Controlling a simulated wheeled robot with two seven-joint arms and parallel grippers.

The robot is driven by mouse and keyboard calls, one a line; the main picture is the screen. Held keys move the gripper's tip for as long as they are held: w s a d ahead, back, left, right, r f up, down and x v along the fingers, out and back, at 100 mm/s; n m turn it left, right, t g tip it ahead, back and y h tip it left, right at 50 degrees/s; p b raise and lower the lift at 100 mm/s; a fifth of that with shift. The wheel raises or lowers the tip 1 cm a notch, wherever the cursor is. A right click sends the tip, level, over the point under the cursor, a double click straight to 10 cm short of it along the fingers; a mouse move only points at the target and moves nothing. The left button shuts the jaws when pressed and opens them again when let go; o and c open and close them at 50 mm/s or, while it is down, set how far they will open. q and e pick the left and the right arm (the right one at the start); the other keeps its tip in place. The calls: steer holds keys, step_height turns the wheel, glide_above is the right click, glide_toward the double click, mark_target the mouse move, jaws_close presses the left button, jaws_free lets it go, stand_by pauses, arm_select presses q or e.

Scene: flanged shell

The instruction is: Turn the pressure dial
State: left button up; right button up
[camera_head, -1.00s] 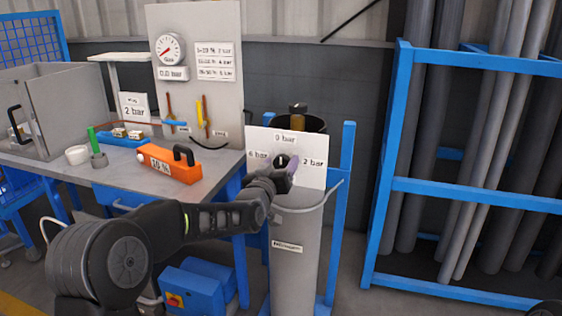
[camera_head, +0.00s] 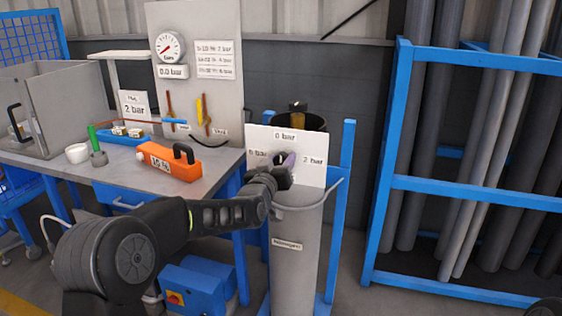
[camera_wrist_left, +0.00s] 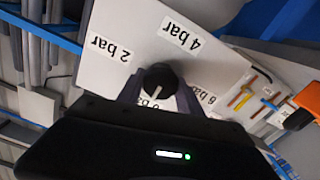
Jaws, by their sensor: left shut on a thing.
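The pressure dial is a black knob with a white mark on a white panel (camera_head: 313,173) fixed at the grey cylinder. In the head view my left gripper (camera_head: 283,161) mostly hides the knob. In the left wrist view the dial (camera_wrist_left: 160,79) sits between the two purple-grey fingers, and my left gripper (camera_wrist_left: 159,91) is shut on it. The white mark points down in that view, roughly toward the partly hidden 0 bar label. The 2 bar, 4 bar and 6 bar labels surround the knob.
A round gauge (camera_head: 168,47) on a grey board has a display (camera_head: 172,71) reading 0.0 bar. A card (camera_head: 134,106) on the workbench (camera_head: 120,171) says 2 bar. An orange box (camera_head: 168,162) lies on the bench. A blue rack (camera_head: 385,170) of pipes stands right.

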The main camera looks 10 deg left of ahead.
arm_select(q)
steer(key=shift+c, duration=1.3)
steer(key=shift+d+f+m+b, duration=0.1)
steer(key=shift+m+b, duration=1.15)
steer(key=shift+m, duration=0.25)
steer(key=m+b, duration=0.2)
steer(key=m, duration=0.1)
steer(key=shift+m, duration=0.3)
steer(key=m+b, duration=0.2)
steer(key=m, duration=0.3)
steer(key=shift+d+f+m, duration=0.1)
steer(key=shift+m, duration=0.2)
steer(key=m+b, duration=0.2)
steer(key=m, duration=0.3)
steer(key=shift+m+b, duration=0.3)
steer(key=shift+b, duration=0.1)
